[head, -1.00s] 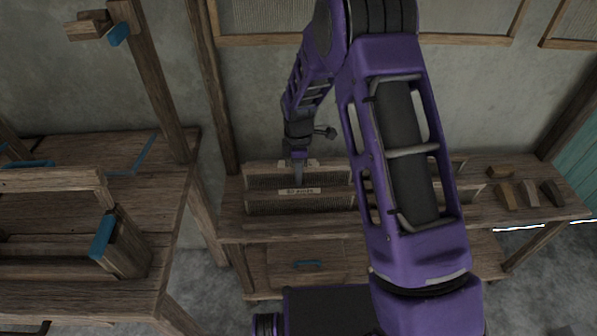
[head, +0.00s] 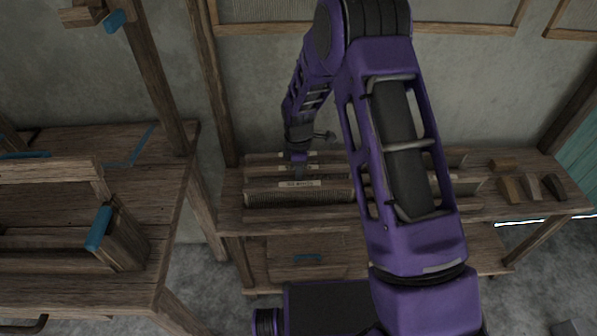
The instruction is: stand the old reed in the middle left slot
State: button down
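Long reeds with wooden rails and pale labels sit in a rack on the back bench, in the head view. The front left reed (head: 270,196) has a pale label on its top rail and lies along the front of the rack. Another reed (head: 262,158) lies parallel behind it. I cannot tell which is the old one. My gripper (head: 299,173) points down between these two rails, near the middle of the left section. Its fingertips are too small and dark to show whether they grip a reed. My arm hides the middle of the rack, including part of its slots.
The bench (head: 400,232) runs along the wall, with several small wooden blocks (head: 511,190) at its right end. The loom (head: 150,205) stands on the left with blue-marked parts. More reed ends (head: 462,187) show right of my arm.

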jog(key=c, duration=0.7)
grip_release()
notch_tip(320, 180, up, 17)
jog(key=p, duration=0.2)
jog(key=shift+r+p, duration=0.15)
jog(key=shift+p, duration=0.25)
